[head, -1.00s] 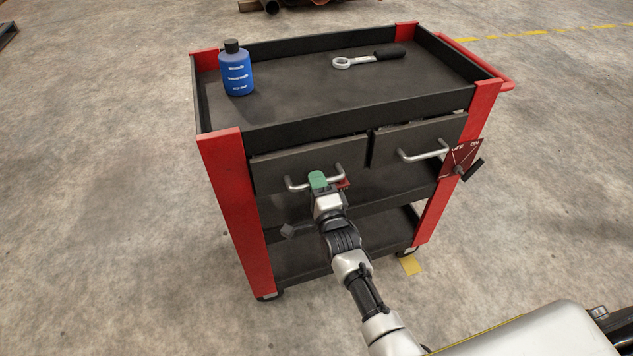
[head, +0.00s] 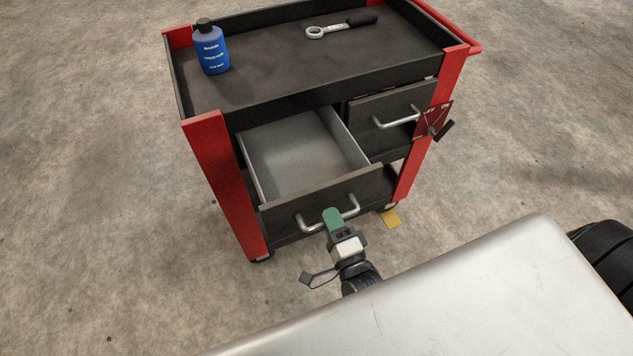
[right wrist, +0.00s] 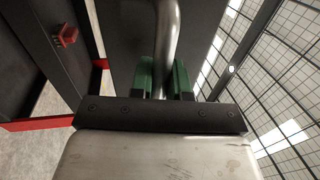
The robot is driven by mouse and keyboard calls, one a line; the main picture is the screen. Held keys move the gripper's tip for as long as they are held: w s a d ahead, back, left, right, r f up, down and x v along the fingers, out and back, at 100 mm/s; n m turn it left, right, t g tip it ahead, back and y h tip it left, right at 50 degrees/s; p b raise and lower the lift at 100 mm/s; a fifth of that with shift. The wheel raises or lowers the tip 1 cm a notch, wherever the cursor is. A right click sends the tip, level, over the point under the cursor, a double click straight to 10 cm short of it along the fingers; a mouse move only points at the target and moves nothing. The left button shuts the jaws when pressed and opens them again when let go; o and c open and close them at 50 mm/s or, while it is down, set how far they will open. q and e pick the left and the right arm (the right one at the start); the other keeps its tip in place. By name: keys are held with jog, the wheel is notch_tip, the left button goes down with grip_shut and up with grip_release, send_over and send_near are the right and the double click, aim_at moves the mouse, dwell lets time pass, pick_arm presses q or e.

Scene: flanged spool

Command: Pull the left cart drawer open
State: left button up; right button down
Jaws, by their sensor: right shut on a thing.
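The left cart drawer (head: 300,165) is pulled well out of the cart, and its empty grey inside shows in the head view. Its metal bar handle (head: 308,226) is on the dark front panel. My right gripper (head: 332,214) is shut on this handle, near its middle. In the right wrist view the green fingers (right wrist: 165,80) stand on both sides of the handle bar (right wrist: 167,40). The right cart drawer (head: 392,106) is closed. My left gripper is not in view.
A blue bottle (head: 211,50) and a wrench (head: 340,27) lie apart on the cart's top tray (head: 270,75), the bottle upright. A red switch plate (head: 430,118) with a dark lever is on the cart's right post. A yellow patch (head: 390,217) is on the floor.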

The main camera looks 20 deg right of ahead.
jog(key=s, duration=0.6)
jog(key=shift+s+p, duration=0.15)
jog(key=shift+p, duration=0.25)
jog(key=shift+d, duration=0.1)
jog(key=c, duration=1.1)
grip_release()
jog(key=s+f+b, duration=0.2)
jog(key=s, duration=0.8)
jog(key=shift+s+d, duration=0.2)
jog(key=shift+s, duration=0.1)
jog(key=shift+f, duration=0.1)
